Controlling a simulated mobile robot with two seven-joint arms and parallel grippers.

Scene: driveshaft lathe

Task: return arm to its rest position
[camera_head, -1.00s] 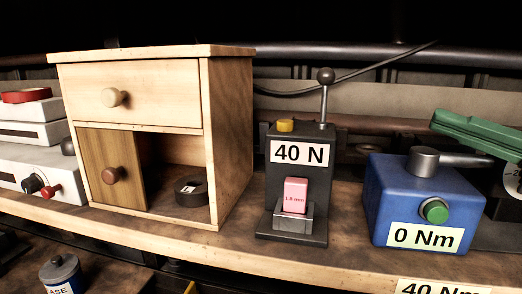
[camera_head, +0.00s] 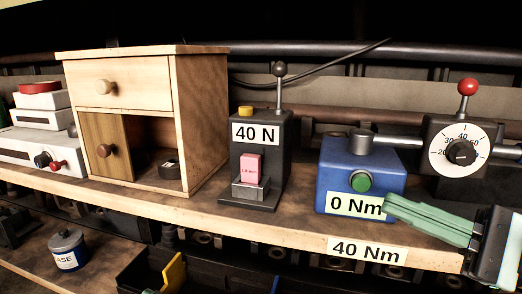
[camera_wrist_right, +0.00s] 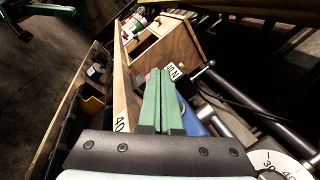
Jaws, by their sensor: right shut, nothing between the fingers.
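My right gripper (camera_head: 432,219) comes in from the right in the head view, with green fingers closed together and nothing between them. Its fingertips are in front of the lower right of the blue 0 Nm box (camera_head: 335,172). In the right wrist view the shut green fingers (camera_wrist_right: 159,90) point up over the shelf toward the wooden cabinet (camera_wrist_right: 172,44). My left gripper is not in the head view; whether the dark-green shape at the top left of the right wrist view belongs to it, I cannot tell.
A wooden shelf (camera_head: 290,228) holds a wooden cabinet (camera_head: 205,115), a black 40 N press (camera_head: 270,135) with a pink block (camera_head: 251,167), and a dial unit (camera_head: 440,185) with a red-knobbed lever. A can (camera_head: 66,250) and dark bins (camera_head: 140,275) stand below.

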